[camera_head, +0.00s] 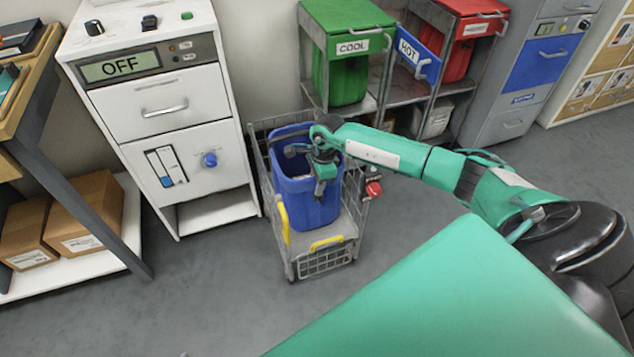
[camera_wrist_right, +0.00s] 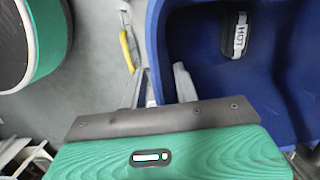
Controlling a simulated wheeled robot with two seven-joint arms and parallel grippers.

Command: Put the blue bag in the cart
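The blue bag (camera_head: 309,205) stands upright inside the wire cart (camera_head: 329,262), its open top facing up. My right gripper (camera_head: 322,178) is at the bag's upper rim. In the wrist view its two fingers (camera_wrist_right: 160,76) stand apart, one on each side of the bag's wall, and it looks open. Whether a finger touches the wall is hard to tell. My left gripper is not in view.
A white machine (camera_head: 160,110) with an OFF display stands left of the cart. Behind are a green bin marked COOL (camera_head: 348,75), a blue HOT sign (camera_head: 417,60) and a red bin (camera_head: 458,58). Cardboard boxes (camera_head: 88,215) sit on a low shelf at left. Floor in front is clear.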

